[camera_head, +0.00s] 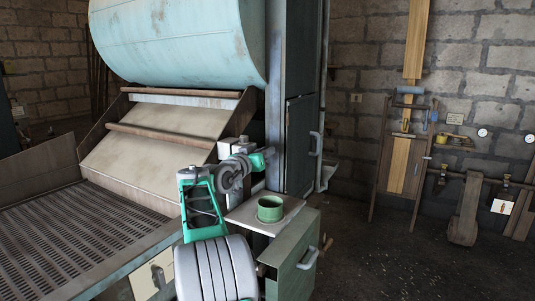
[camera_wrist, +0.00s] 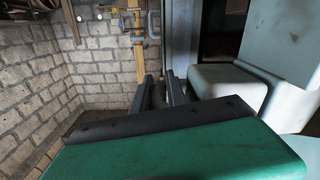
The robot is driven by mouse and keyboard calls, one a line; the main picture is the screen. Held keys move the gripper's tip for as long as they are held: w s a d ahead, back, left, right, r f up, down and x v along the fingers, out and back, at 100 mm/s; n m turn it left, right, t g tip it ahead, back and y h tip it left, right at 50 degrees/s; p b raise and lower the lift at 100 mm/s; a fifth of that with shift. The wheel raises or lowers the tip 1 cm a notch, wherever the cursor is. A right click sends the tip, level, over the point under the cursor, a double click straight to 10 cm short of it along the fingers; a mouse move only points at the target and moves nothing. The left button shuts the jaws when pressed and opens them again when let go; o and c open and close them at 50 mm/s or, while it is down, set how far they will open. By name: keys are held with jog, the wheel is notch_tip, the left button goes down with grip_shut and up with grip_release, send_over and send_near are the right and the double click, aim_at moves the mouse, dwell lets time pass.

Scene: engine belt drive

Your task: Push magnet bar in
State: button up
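In the head view, a machine has a large pale blue drum (camera_head: 185,40) above a sloped beige chute (camera_head: 150,150). Two brown bars cross the chute, an upper bar (camera_head: 185,92) and a lower bar (camera_head: 160,135). I cannot tell whether either is the magnet bar. My arm rises in front of the machine's right side, and its fingers are not clear there. In the wrist view, my gripper (camera_wrist: 160,90) has its two dark fingers apart with nothing between them. No bar shows near the fingers in that view.
A green cup (camera_head: 270,208) stands on a small stand top (camera_head: 245,215) beside my arm. Below it is a green cabinet with a handle (camera_head: 306,258). A slotted grate (camera_head: 70,240) lies at left. The floor at right (camera_head: 400,265) is clear before the wall with hanging tools.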

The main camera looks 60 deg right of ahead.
jog(key=shift+o, duration=0.5)
jog(key=shift+w+r, duration=0.1)
jog(key=shift+w, duration=0.1)
jog(key=shift+a, duration=0.2)
jog(key=a+b, duration=0.2)
jog(key=a, duration=0.5)
jog(key=shift+s+a+b, duration=0.2)
jog(key=shift+s+b, duration=0.1)
jog(key=shift+s, duration=0.05)
jog(key=s+a+b, duration=0.1)
jog(key=a+b, duration=0.4)
jog(key=a, duration=0.8)
jog(key=shift+a, duration=0.4)
jog(key=shift+b, duration=0.35)
